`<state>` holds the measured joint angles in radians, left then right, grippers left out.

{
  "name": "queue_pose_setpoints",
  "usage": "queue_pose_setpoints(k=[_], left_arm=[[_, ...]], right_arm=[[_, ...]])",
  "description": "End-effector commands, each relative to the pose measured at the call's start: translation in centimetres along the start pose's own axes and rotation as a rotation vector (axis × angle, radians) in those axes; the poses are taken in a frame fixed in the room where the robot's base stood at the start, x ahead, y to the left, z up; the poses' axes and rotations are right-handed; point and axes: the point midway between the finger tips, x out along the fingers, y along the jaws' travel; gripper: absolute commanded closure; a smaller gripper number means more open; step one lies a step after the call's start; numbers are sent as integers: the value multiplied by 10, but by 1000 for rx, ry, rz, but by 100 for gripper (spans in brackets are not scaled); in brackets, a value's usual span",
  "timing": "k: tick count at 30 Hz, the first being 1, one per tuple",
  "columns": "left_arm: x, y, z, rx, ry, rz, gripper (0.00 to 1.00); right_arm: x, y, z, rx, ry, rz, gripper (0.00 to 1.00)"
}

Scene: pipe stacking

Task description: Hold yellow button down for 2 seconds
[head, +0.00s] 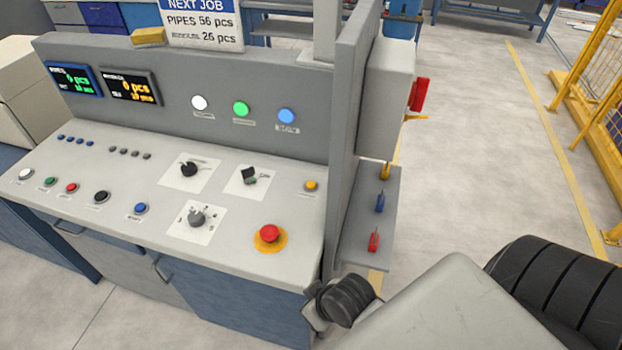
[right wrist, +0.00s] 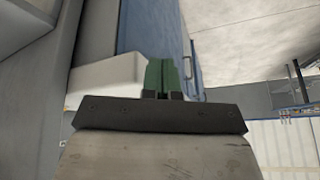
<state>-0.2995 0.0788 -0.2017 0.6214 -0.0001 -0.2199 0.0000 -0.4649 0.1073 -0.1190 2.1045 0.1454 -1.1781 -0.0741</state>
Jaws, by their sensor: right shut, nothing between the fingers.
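The yellow button (head: 311,185) is a small round button on the sloping grey control panel, near its right end, above the red emergency stop on its yellow base. It stands uncovered, with nothing touching it. My right gripper (right wrist: 160,76) shows in the right wrist view, its two green-padded fingers shut together with nothing between them. In the head view my right arm comes in at the bottom right, beside the console's right end, and the fingers are not visible there. The yellow button cannot be made out in the right wrist view. My left gripper is not in view.
The red emergency stop (head: 269,233) and a grey rotary knob (head: 196,218) sit nearby on the panel. A grey upright wall (head: 352,130) rises at the console's right end, with a side shelf (head: 362,250) carrying small coloured levers. Open floor (head: 480,150) lies to the right.

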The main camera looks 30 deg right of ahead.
Motion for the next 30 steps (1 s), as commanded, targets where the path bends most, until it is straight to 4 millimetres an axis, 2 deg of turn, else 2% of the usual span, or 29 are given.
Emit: queue_pose_setpoints(k=[1, 2, 8, 11, 14, 15, 17, 18, 20, 21, 24, 27, 30], left_arm=[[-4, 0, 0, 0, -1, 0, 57], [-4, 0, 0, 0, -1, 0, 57], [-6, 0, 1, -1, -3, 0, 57], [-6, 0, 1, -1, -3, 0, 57], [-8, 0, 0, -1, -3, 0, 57], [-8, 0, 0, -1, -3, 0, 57], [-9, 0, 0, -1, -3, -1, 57], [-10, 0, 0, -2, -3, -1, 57], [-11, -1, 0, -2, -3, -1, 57], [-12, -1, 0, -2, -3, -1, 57], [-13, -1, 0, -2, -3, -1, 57], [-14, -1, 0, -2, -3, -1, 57], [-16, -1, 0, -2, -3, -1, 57]], right_arm=[[-7, -2, -19, -3, 59, -27, 100], [-9, -4, -29, -6, 96, -44, 100], [-8, -7, -107, 12, 409, -161, 100], [-14, 0, -154, 55, 608, -202, 100], [-29, 18, -208, 140, 850, -214, 100], [-37, 30, -231, 192, 958, -207, 100], [-52, 55, -263, 291, 1117, -174, 100], [-61, 74, -281, 372, 1214, -141, 100], [-74, 107, -302, 511, 1343, -69, 100], [-81, 130, -312, 614, 1412, -9, 100], [-88, 185, -325, 898, 1509, 165, 100], [-83, 230, -322, 1202, 1486, 364, 100], [-68, 255, -311, 1475, 1351, 546, 100]])
